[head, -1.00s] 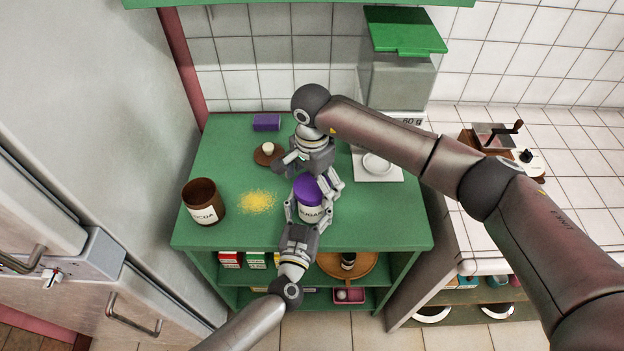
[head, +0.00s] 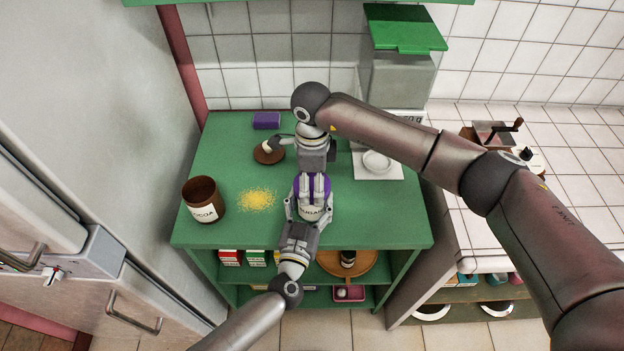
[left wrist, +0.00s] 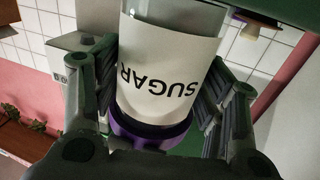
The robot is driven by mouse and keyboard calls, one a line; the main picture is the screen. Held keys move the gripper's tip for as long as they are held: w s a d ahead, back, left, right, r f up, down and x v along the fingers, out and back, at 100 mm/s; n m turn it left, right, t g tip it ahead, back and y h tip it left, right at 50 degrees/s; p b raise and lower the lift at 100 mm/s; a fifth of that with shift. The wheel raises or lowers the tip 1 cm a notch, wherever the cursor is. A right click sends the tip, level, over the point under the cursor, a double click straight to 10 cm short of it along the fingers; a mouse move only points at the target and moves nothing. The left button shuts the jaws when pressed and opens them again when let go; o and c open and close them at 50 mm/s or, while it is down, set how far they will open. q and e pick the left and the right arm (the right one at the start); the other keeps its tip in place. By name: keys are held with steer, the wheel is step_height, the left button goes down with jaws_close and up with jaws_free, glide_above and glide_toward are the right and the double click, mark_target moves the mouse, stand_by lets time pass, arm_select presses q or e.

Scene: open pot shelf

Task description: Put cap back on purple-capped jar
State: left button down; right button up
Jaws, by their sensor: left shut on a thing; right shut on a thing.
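The sugar jar (head: 313,213) is clear with a white SUGAR label and stands near the green counter's front. Its label fills the left wrist view (left wrist: 165,78), upside down there. The purple cap (head: 327,186) is on or right at the jar's mouth; it also shows in the left wrist view (left wrist: 150,137). Whether it is seated fully is hidden. My left gripper (head: 309,207) is shut around the jar's body from the front. My right gripper (head: 313,184) is over the jar, its fingers pointing toward the front and shut on the cap, covering much of it.
An open brown cocoa jar (head: 204,203) stands at left beside spilled yellow powder (head: 258,200). A brown lid with a pale knob (head: 268,153) and a purple block (head: 266,120) lie behind. A scale pan (head: 377,162) is at right. Shelves below hold boxes. The counter's right front is clear.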

steer(key=m, duration=1.2)
steer(key=shift+m, duration=0.4)
steer(key=o, duration=1.2)
step_height(320, 180, up, 12)
